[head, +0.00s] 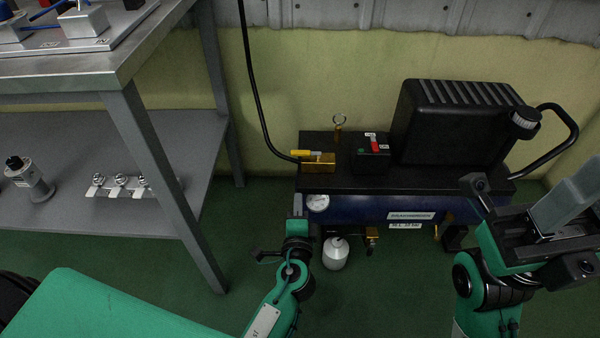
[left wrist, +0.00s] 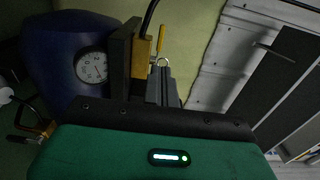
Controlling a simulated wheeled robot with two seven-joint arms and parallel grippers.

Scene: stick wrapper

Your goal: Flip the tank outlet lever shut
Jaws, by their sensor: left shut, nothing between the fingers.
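The tank outlet valve is a brass body (head: 320,166) on the left end of the black top plate of a dark blue tank (head: 365,210). Its yellow lever (head: 302,152) lies along the valve body, in line with the black hose joint. My left gripper (head: 297,207) is shut and empty, in front of the tank's left end, below the valve in the picture. In the left wrist view, the shut fingers (left wrist: 164,88) point towards the brass valve (left wrist: 141,58) and yellow lever (left wrist: 161,40), apart from the lever as far as I can see. My right gripper (head: 562,205) is at the right; its finger gap is unclear.
A round gauge (head: 318,202) is on the tank front, and a black switch box (head: 370,158) with a red toggle is right of the valve. A black hose (head: 256,95) rises from the valve. A grey metal bench (head: 135,125) stands at the left. A white canister (head: 335,254) is below the tank.

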